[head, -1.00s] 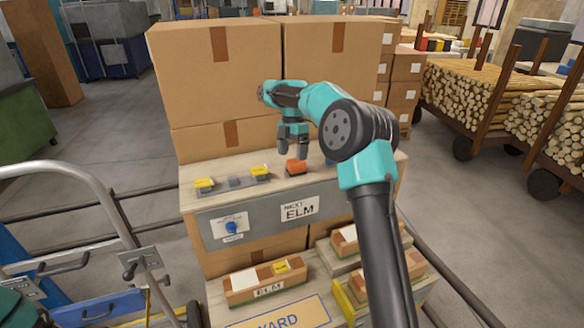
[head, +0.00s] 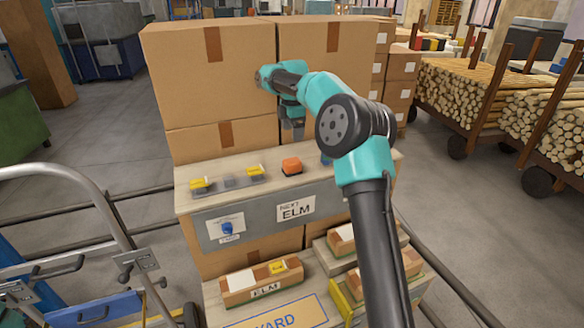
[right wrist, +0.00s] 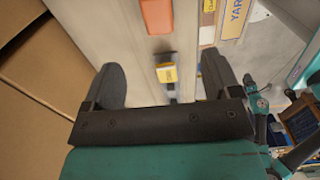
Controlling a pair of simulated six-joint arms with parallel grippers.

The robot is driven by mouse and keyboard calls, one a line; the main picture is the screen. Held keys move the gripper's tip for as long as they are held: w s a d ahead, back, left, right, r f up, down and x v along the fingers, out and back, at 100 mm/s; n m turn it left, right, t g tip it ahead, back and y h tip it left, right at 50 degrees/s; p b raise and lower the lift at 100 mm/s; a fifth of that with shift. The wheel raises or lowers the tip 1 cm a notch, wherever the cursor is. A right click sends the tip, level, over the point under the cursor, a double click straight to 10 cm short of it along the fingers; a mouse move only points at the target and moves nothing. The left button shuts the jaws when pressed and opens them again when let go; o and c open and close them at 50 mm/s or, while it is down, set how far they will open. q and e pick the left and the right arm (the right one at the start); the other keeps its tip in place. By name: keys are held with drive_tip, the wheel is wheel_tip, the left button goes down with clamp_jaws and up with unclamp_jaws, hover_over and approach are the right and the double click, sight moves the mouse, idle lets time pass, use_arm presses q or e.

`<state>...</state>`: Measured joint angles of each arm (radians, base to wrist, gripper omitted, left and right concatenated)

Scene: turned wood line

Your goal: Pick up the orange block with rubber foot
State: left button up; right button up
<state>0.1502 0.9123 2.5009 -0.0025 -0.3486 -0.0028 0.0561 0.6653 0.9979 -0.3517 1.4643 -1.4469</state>
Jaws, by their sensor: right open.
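The orange block (head: 291,165) sits on the wooden top of the bench, right of the grey strip, with a dark base under it that may be the rubber foot. In the right wrist view the orange block (right wrist: 157,15) is cut by the top edge, beyond the fingertips. My right gripper (head: 292,128) is above and behind the block, apart from it, and partly hidden by its own arm. In the right wrist view my right gripper (right wrist: 160,62) is open, with nothing held between its fingers. My left gripper is not in view.
A grey strip (head: 213,186) with two yellow-topped pieces (head: 199,183) lies left of the block. Large cardboard boxes (head: 210,70) stand close behind the bench top. A blue knob (head: 227,228) is on the front panel. A metal hand rail (head: 95,200) stands at the left.

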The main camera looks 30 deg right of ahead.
sight(292, 160)
wheel_tip(292, 160, down, 10)
drive_tip(key=shift+r, duration=0.1)
idle(0.4)
drive_tip(key=shift+w+f, duration=0.15)
drive_tip(key=shift+f, duration=2.45)
drive_tip(key=shift+c, duration=0.3)
drive_tip(key=c, duration=1)
drive_tip(key=shift+r, duration=0.2)
